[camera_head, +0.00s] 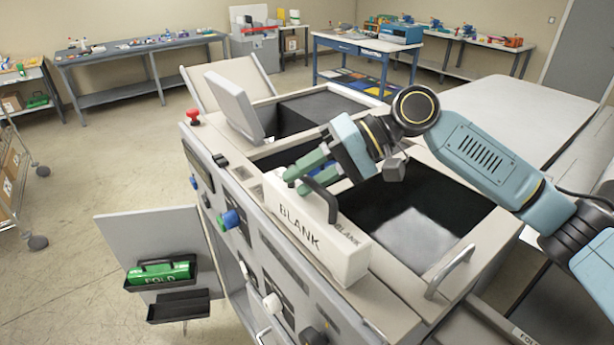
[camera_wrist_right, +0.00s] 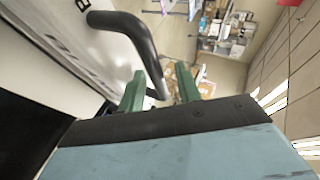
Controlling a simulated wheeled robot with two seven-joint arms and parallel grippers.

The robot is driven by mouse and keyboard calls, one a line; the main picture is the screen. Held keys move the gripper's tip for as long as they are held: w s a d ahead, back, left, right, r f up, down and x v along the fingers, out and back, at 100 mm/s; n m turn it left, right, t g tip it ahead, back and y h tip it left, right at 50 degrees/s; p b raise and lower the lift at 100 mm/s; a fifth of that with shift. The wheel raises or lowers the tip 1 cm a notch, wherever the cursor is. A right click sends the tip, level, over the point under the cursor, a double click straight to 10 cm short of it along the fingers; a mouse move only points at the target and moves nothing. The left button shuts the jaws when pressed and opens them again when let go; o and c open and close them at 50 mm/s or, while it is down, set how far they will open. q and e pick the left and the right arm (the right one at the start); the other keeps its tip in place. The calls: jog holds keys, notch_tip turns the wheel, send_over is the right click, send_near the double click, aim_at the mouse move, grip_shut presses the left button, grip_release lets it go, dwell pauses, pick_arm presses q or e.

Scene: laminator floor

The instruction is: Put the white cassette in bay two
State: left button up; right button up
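The white cassette (camera_head: 342,258), marked BLANK, lies along the front top edge of the machine (camera_head: 455,297). Its black handle (camera_head: 327,203) arches over its top; the handle also shows in the right wrist view (camera_wrist_right: 136,36). My right gripper (camera_head: 297,178) is at the handle's far end, its green fingers apart. In the right wrist view the gripper (camera_wrist_right: 160,80) shows a gap between the fingers, with the handle's end in or near it; contact is unclear. No bay number is legible. My left gripper is out of view.
Open dark wells (camera_head: 425,215) lie behind the cassette, with raised lids (camera_head: 235,105) at the far end.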

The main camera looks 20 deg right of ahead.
jog(key=w+b+v, duration=0.1)
jog(key=v, duration=1.1)
jog(key=shift+s, duration=0.5)
jog(key=shift+b, duration=0.3)
